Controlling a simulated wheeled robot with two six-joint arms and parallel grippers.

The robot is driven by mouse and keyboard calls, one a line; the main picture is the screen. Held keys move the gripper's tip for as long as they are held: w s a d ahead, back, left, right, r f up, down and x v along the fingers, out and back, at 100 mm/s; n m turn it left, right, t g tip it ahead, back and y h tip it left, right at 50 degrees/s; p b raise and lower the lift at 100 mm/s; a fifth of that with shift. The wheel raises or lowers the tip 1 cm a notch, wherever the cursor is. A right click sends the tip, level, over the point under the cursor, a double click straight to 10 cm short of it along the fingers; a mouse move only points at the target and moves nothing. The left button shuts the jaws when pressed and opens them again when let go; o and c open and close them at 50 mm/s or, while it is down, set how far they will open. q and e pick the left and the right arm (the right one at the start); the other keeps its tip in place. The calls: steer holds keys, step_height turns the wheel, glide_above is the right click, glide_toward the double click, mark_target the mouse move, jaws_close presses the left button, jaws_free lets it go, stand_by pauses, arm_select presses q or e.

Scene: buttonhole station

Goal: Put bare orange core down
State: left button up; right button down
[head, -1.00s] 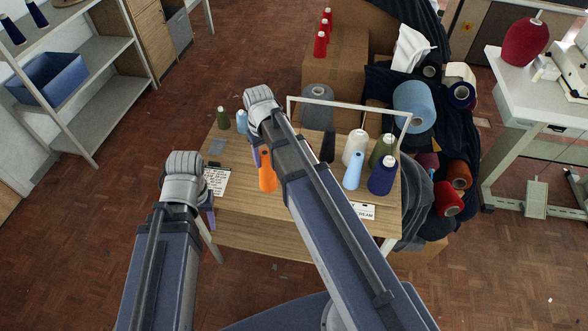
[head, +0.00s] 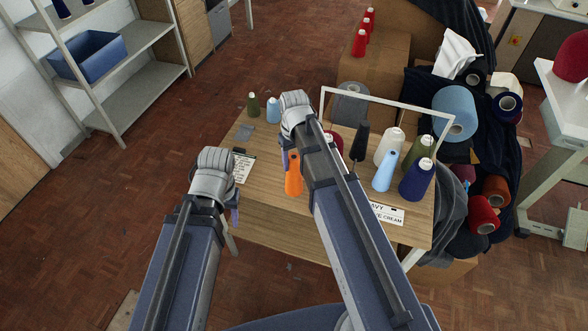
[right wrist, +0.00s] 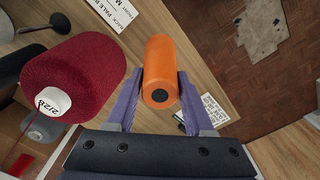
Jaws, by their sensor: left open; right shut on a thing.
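The bare orange core (head: 294,180) is upright at the near left part of the wooden table (head: 275,235). My right gripper (head: 288,158) is shut on it. In the right wrist view the core (right wrist: 160,52) sits between the two purple fingers of the right gripper (right wrist: 161,80). I cannot tell whether its base touches the tabletop. My left gripper (head: 234,207) is open and empty, left of the table's near left edge; its fingers are mostly hidden behind the wrist.
A dark red cone (right wrist: 75,72) stands close beside the right gripper. Green (head: 253,105) and blue (head: 273,110) cones stand far left.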

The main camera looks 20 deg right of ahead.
arm_select(q)
steer(key=shift+f+b, duration=0.75)
steer(key=shift+f, duration=0.45)
arm_select(e)
steer(key=shift+f, duration=1.2)
arm_select(q)
steer(key=shift+f, duration=0.1)
arm_select(e)
steer(key=shift+f, duration=0.2)
steer(key=shift+c, duration=1.4)
jaws_free()
steer(key=shift+r, duration=0.1)
step_height(320, 180, up, 12)
steer(key=p, duration=1.2)
steer(key=shift+r, duration=0.2)
arm_select(q)
step_height(320, 180, up, 12)
arm_select(e)
steer(key=s+a+n+h, duration=0.1)
steer(key=s+a, duration=0.9)
steer(key=s, duration=0.4)
steer(key=shift+s+a+n, duration=0.15)
steer(key=shift+a+n, duration=0.1)
steer(key=shift+n, duration=0.05)
